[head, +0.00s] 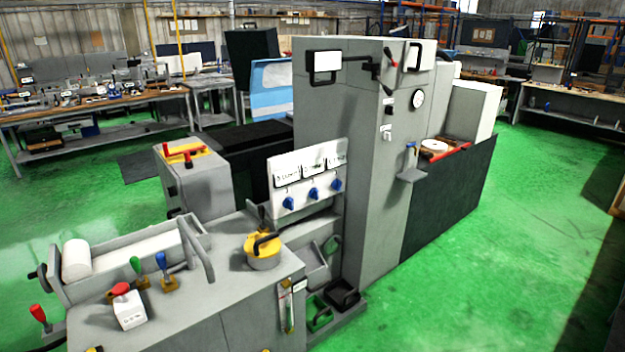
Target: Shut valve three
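A white panel (291,164) on the grey machine carries three labels with a blue knob under each. The blue knobs are a left one (288,203), a middle one (313,194) and a right one (336,184). The label writing is too small to read, so I cannot tell for sure which is valve three. Whether each knob is turned open or shut is also not clear. Neither of my grippers is in view.
In front stands a grey cabinet with a yellow lidded pot (262,252), a red knob on a white block (129,307), a green lever (136,265) and a blue lever (161,261). A tall grey cabinet (345,130) rises right of the panel. Green floor is clear at right.

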